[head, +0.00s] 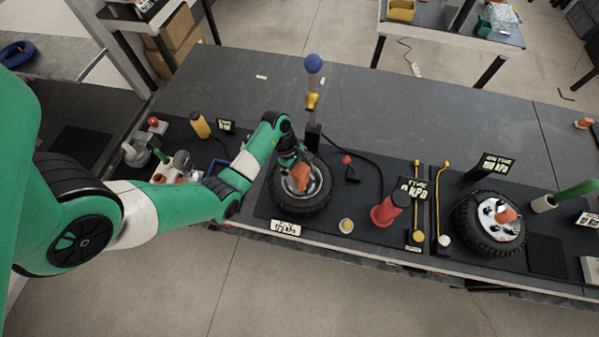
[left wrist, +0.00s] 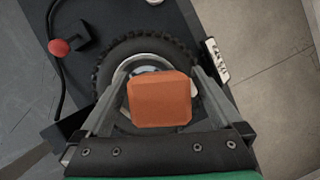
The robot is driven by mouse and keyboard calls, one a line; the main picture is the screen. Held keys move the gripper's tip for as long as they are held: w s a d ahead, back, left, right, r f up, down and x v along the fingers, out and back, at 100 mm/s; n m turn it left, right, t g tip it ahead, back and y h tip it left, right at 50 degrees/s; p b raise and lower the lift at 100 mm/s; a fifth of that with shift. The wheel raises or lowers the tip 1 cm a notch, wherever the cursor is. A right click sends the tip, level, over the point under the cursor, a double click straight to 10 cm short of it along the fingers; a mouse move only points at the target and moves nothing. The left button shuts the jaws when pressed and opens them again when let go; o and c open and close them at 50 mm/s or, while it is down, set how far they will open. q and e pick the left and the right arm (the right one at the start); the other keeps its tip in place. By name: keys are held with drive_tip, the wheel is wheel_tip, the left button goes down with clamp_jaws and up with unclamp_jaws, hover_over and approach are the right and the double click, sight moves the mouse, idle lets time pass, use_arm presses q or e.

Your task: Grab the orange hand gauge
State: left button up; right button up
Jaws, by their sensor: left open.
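The orange hand gauge (head: 301,178) is at the hub of the left wheel (head: 278,203), which lies flat on the bench mat. My left gripper (head: 297,163) is over this wheel, right at the gauge. In the left wrist view the gauge (left wrist: 160,99) shows as an orange block between the two spread fingers of my left gripper (left wrist: 160,66). The fingers are open, with a gap to the block on both sides. A second orange piece (head: 507,215) is on the hub of the right wheel (head: 472,232). My right gripper does not show.
A stand with a blue ball (head: 313,63) rises just behind the left wheel. A red cylinder (head: 386,212), a round yellow-topped piece (head: 346,225) and two yellow-tipped rods (head: 418,205) stand between the wheels. The rear of the bench (head: 400,120) is clear.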

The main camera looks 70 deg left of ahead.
use_arm(q)
clamp_jaws()
idle(0.3)
drive_tip(key=shift+r, duration=0.15)
